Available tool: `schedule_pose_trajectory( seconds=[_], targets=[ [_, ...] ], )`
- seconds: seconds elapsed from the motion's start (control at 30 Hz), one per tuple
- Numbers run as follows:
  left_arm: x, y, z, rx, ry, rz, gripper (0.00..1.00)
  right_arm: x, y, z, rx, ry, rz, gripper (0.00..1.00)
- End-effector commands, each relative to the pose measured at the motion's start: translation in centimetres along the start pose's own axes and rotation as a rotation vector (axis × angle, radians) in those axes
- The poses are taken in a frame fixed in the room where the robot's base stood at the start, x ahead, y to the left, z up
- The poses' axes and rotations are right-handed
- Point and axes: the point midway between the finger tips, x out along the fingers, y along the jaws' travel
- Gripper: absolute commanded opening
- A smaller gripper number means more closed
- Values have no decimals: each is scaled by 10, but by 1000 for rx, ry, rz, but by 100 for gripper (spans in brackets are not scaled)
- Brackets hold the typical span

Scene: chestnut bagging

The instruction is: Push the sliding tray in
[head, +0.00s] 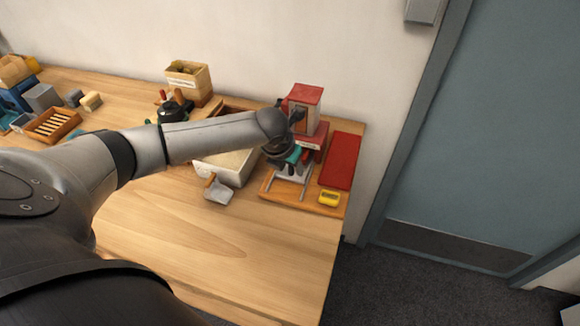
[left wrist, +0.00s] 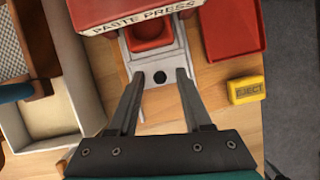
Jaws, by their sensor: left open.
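The red press (head: 305,98), labelled "PASTE PRESS" (left wrist: 140,12) in the left wrist view, stands at the table's back right. In the head view my left gripper (head: 294,168) partly hides the tray. My right gripper is not in view.
A red flat tray (head: 341,160) and a yellow "EJECT" block (head: 329,198) lie right of the press. A cream-coloured bin (head: 238,172) and a scoop (head: 218,192) lie to its left. The table's front is clear. The right table edge is close.

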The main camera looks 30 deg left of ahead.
Motion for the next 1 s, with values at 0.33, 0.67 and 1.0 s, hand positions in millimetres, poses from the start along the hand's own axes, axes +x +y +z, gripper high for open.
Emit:
schedule_pose_trajectory(
  seconds=[0.33,0.67,1.0],
  targets=[
    [1,0,0,0,0,0,40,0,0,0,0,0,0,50],
    [0,0,0,-1,0,0,3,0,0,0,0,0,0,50],
    [0,0,0,-1,0,0,0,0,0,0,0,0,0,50]
  ],
)
